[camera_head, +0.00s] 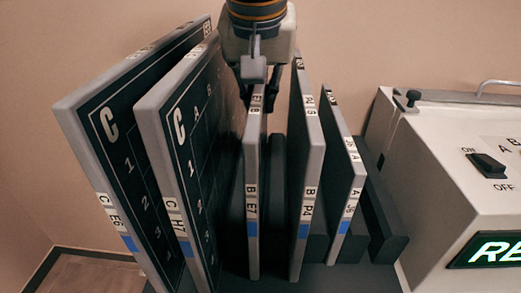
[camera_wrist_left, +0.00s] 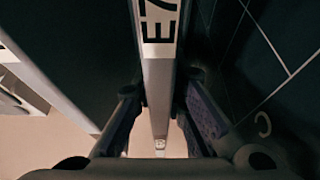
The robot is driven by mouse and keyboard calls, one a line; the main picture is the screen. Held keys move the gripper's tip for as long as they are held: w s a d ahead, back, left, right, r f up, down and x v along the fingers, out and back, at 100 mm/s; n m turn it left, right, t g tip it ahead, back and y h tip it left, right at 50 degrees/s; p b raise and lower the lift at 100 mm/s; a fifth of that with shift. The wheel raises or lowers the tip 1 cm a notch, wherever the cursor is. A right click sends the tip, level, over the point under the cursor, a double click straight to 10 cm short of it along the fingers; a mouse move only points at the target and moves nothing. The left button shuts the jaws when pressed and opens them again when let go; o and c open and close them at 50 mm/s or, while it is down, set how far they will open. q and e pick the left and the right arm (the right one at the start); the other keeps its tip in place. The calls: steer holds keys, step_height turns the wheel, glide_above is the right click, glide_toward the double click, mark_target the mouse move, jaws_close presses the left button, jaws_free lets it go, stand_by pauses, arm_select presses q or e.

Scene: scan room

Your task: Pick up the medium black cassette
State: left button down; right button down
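Two medium-sized black cassettes with grey edges and B labels stand upright in a rack. One, marked B E7 (camera_head: 251,215), is in the middle of the row; the other, marked B P4 (camera_head: 305,205), is to its right. My left gripper (camera_head: 260,88) is above the B E7 cassette, pointing down at its upper edge. In the left wrist view, its fingers (camera_wrist_left: 160,103) lie against both sides of the grey E7 edge (camera_wrist_left: 159,75), with no clear gap, and appear shut on it. The cassette stands among the others. My right gripper is not in view.
Two larger C cassettes, E6 (camera_head: 85,150) and H7 (camera_head: 170,150), stand to the left. A smaller A cassette (camera_head: 345,190) stands to the right. The dark rack (camera_head: 385,235) holds them. A white machine (camera_head: 430,170) with a switch and lit sign fills the right side.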

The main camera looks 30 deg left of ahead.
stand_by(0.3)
